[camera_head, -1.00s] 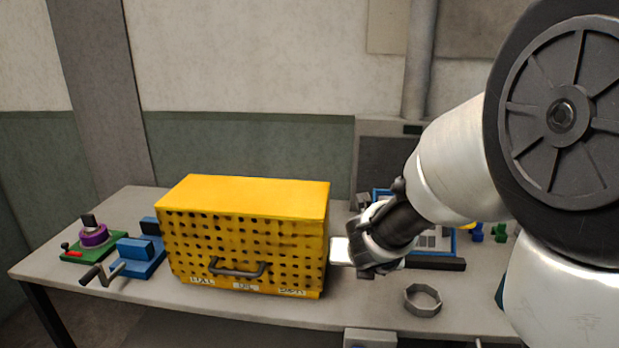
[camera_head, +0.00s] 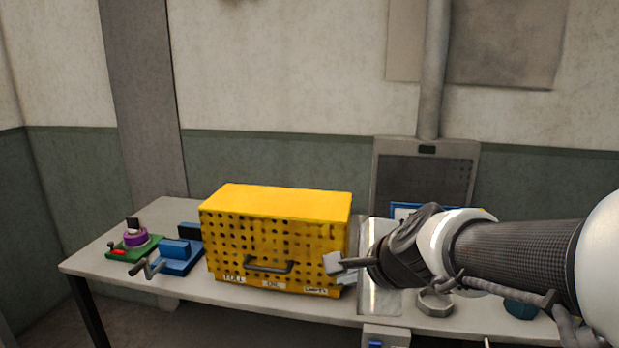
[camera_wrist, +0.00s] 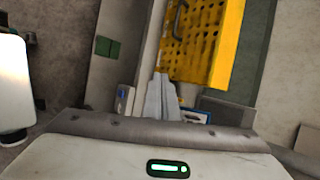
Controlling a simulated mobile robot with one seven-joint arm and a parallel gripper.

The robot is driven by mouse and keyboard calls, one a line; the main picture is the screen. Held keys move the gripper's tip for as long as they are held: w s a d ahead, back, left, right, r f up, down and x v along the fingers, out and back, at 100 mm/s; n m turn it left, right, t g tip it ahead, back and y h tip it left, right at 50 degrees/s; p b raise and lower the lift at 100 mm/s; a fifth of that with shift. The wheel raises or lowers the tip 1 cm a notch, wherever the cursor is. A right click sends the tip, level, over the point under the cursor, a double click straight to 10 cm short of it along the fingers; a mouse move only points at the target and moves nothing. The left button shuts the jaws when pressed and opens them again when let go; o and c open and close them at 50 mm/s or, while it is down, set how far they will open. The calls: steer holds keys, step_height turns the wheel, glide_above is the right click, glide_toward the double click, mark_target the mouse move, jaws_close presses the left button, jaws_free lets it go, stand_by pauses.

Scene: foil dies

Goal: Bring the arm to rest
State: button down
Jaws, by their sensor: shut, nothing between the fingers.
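My gripper (camera_head: 333,264) is in the head view, in front of the lower right corner of the yellow perforated box (camera_head: 275,203). Its fingers are shut with nothing between them. My arm reaches in from the right edge of the picture, roughly level, over the right part of the table. In the wrist view my shut fingers (camera_wrist: 162,98) point up the picture toward the yellow box (camera_wrist: 205,42), which shows turned on its side. I cannot tell whether the fingertips touch the box.
The grey table (camera_head: 190,288) holds a blue crank device (camera_head: 176,256) and a green base with a purple ring (camera_head: 136,239) at left. A grey octagonal ring (camera_head: 435,303) lies under my arm. A grey panel (camera_head: 424,180) stands behind. Space above the box is clear.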

steer(key=s+d+n+g+h, duration=0.1)
steer(key=s+d+n, duration=0.2)
steer(key=s+n, duration=0.5)
steer(key=s+d+n+g+h, duration=0.2)
steer(key=s+d+n, duration=0.1)
steer(key=s+n, duration=0.5)
step_height(320, 180, up, 14)
steer(key=d+n+p, duration=0.1)
steer(key=p, duration=1.2)
steer(key=shift+s+d+f+n, duration=0.15)
steer(key=shift+n, duration=0.25)
